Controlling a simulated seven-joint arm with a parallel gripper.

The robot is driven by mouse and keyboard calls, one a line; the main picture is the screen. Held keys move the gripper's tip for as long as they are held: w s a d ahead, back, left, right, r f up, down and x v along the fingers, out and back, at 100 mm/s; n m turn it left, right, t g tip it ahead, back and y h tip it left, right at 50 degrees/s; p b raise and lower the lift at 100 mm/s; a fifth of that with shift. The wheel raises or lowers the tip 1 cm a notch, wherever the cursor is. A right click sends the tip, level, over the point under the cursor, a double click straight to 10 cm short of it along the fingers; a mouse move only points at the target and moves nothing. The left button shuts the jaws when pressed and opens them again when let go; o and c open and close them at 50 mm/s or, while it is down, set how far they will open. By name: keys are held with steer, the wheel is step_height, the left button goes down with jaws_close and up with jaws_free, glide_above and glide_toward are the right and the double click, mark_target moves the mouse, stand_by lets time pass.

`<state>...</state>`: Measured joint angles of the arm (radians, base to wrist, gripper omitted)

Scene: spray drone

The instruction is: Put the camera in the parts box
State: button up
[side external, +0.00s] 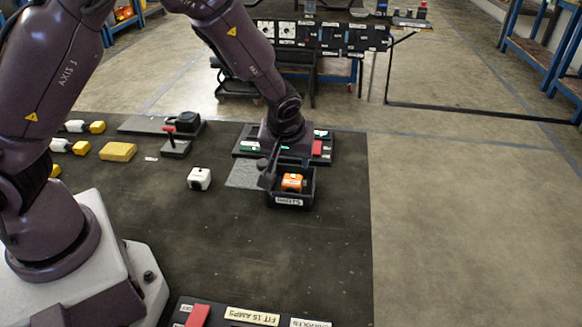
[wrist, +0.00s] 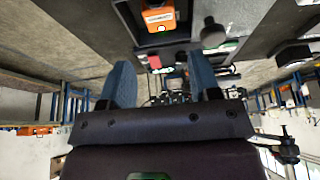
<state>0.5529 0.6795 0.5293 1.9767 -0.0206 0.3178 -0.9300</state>
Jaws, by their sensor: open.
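A small black open-topped box (side external: 291,201) with a white label on its front stands on the dark mat; I take it for the parts box. An orange block (side external: 292,183) with a pale label sits inside it, and it also shows in the wrist view (wrist: 155,14). A white cube (side external: 199,178) with dark marks stands on the mat left of the box. I cannot tell which of these two is the camera. My gripper (side external: 267,180) is beside the box's left edge. In the wrist view its blue fingers (wrist: 160,78) are apart with nothing held between them.
A black tray (side external: 243,150) with green and red items lies just behind the box, and a grey plate (side external: 246,174) lies left of it.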

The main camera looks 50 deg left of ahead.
steer(key=shift+v, duration=1.1)
steer(key=s+r+m+t+h, duration=0.2)
steer(key=s+r+m, duration=0.7)
steer(key=s+r, duration=1.1)
steer(key=shift+s+a+r+h, duration=0.2)
steer(key=shift+s+r+h, duration=0.15)
steer(key=shift+s+h, duration=0.4)
steer(key=shift+s, duration=0.15)
